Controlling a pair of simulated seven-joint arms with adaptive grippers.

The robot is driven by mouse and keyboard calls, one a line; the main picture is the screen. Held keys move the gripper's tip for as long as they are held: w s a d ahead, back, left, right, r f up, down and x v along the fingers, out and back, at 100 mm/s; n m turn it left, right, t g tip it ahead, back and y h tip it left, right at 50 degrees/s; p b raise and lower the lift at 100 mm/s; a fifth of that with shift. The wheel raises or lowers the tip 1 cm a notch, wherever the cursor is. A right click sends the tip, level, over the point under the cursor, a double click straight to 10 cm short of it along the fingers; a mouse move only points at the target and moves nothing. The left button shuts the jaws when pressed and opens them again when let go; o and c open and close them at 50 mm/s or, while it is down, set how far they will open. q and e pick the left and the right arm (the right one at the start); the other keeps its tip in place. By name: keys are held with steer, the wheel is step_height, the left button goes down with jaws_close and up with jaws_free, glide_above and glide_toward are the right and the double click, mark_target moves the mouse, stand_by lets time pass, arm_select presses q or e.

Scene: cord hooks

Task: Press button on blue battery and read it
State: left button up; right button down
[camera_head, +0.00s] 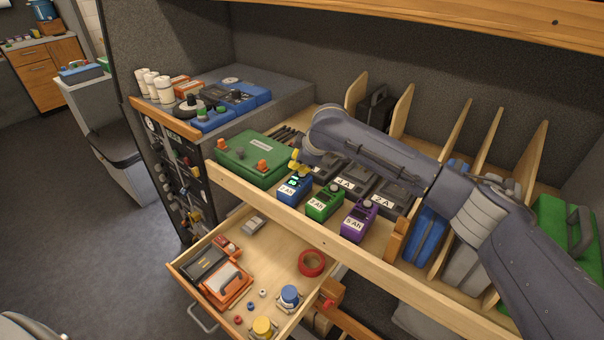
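The blue battery (293,190) stands in the wooden shelf tray, at the left end of a front row of coloured batteries. It has a white label on its front and a small greenish spot on its upper part; I cannot read a value there. My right gripper (296,161) reaches in from the right, its yellow tips just behind and above the blue battery. I cannot tell whether the tips touch it or how far apart they are. The button itself is not clearly visible. My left gripper is not in view.
A green battery (324,204) and a purple battery (359,220) stand right of the blue one, with dark batteries (356,180) behind. A large green box (252,159) is on the left. An open drawer (262,270) lies below. Wooden dividers (454,140) rise at right.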

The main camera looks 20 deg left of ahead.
mark_target(298, 173)
steer(key=shift+r, duration=2.5)
